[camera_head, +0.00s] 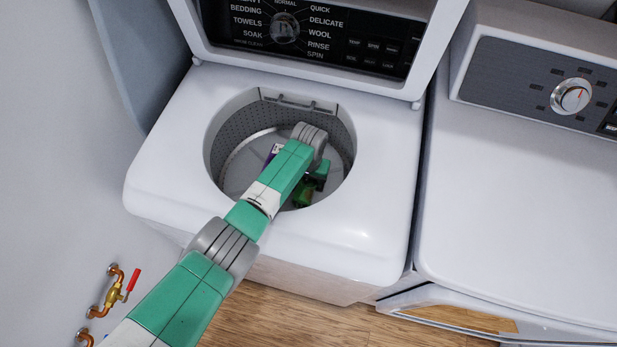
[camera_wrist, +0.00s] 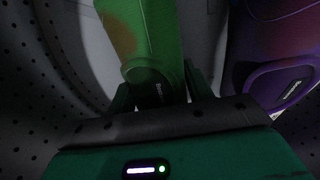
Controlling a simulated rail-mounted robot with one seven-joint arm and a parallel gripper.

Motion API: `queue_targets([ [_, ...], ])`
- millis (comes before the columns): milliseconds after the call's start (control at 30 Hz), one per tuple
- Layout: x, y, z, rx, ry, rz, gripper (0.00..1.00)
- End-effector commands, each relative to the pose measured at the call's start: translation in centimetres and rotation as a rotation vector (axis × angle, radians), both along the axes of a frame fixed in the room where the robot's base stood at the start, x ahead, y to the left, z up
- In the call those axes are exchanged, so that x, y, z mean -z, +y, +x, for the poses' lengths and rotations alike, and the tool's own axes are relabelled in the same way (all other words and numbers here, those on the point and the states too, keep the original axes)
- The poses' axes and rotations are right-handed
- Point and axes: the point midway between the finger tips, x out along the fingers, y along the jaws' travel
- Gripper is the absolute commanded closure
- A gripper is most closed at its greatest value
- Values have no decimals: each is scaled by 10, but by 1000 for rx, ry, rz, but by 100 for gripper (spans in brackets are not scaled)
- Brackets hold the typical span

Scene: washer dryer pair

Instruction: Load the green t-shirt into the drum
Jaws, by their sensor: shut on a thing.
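The green t-shirt (camera_head: 304,194) is down inside the washer drum (camera_head: 233,150), partly hidden by my arm and gripper. In the wrist view the green t-shirt (camera_wrist: 145,30) is a bright green piece with a brownish patch and a dark rounded end, between my fingers. My gripper (camera_head: 313,182) is inside the drum, shut on it; the fingers also show in the wrist view (camera_wrist: 160,88). I cannot tell whether the t-shirt touches the drum floor.
A purple item (camera_head: 271,155) lies in the drum, to the right of the t-shirt in the wrist view (camera_wrist: 285,60). The perforated drum wall and round opening rim surround my arm. The washer lid is up behind.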

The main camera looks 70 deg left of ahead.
Motion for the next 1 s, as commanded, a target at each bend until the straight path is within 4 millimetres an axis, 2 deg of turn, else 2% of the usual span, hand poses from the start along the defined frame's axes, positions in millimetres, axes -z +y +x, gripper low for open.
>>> queue_targets([
  [67,4,0,0,0,0,0,76],
  [100,3,0,0,0,0,0,43],
  [200,3,0,0,0,1,-1,28],
  [433,2,0,0,0,0,0,28],
  [533,-8,0,0,0,-1,-1,28],
  [800,-76,0,1,1,-3,0,28],
  [1000,-111,-1,0,0,-1,-1,28],
])
